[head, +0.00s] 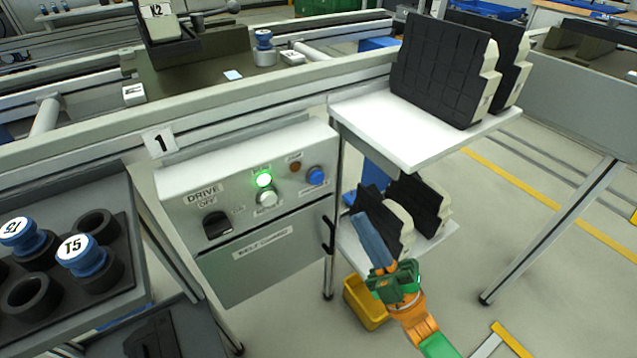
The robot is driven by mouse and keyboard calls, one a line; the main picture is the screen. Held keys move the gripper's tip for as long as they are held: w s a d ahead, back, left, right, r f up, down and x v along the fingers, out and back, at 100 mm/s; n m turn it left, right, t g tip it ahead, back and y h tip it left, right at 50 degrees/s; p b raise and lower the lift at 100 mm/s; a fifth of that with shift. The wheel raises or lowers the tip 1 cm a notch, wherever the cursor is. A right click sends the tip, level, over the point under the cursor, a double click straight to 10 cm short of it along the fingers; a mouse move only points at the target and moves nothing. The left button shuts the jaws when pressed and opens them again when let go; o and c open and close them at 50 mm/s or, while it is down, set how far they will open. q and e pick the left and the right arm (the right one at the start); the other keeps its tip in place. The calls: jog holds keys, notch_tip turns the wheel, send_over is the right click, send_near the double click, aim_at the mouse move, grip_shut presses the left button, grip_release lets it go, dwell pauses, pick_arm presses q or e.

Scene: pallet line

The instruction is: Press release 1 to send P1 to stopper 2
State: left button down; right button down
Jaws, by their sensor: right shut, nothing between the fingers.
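A grey control box (250,180) stands below the conveyor, beside a plate marked 1 (160,141). Its face has a black DRIVE knob (217,224), a lit green lamp (264,180), a white button (267,198), an unlit orange lamp (295,167) and a blue button (316,176). The small labels by the buttons are too small to read surely. A dark pallet (205,66) sits on the conveyor behind; no P1 mark is readable on it. My right gripper (364,222) is shut and empty, right of and below the box, apart from the buttons. My left gripper is out of view.
A white two-level shelf (375,125) with black-faced blocks (440,70) stands right of the box, close to my right gripper. A yellow bin (364,305) is below. A dark rack (130,255) with blue-capped pieces stands at left. Floor is clear at right.

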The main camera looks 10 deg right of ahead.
aim_at(317, 178)
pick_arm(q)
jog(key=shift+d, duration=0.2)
pick_arm(e)
jog(key=shift+w, duration=0.1)
